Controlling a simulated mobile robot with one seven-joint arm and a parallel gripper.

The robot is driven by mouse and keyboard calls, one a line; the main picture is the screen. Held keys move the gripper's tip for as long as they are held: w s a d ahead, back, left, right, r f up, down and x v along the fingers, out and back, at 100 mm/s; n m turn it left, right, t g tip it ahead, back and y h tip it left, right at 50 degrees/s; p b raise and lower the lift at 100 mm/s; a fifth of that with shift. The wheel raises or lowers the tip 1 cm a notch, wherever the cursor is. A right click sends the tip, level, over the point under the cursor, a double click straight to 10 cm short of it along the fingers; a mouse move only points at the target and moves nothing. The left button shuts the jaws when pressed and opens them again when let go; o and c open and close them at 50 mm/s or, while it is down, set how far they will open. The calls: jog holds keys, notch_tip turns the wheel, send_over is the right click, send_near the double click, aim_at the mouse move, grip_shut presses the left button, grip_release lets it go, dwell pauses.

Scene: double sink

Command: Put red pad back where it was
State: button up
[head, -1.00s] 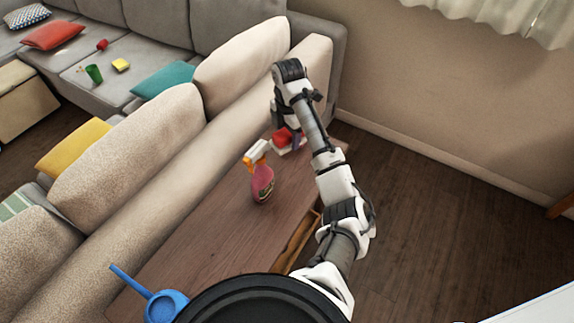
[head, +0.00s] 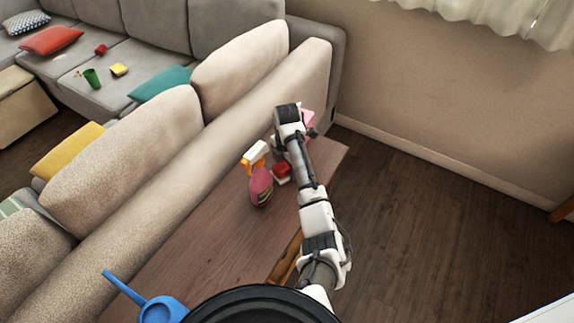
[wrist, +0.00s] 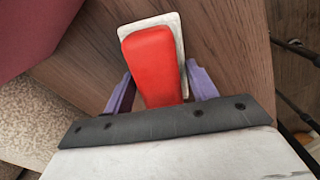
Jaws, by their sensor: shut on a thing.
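The red pad (wrist: 152,62) has a pale whitish backing and lies between the two purple fingers of my gripper (wrist: 160,88) in the wrist view. My gripper is shut on it. In the head view the red pad (head: 281,173) shows just right of the spray bottle (head: 261,188), over the wooden table. My arm's end hides most of the gripper there. I cannot tell whether the pad touches the tabletop.
The spray bottle stands close to the pad. A pink thing (head: 307,117) is partly hidden behind my arm at the table's far end. The sofa back (head: 215,130) runs along the table's left side. A blue watering can (head: 160,308) is at the near end. The middle tabletop (head: 215,240) is clear.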

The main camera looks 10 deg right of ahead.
jog(key=shift+f, duration=0.15)
jog(key=o, duration=0.9)
jog(key=shift+o, duration=0.2)
notch_tip(320, 180, up, 12)
jog(key=p, duration=0.2)
jog(key=shift+r, duration=0.2)
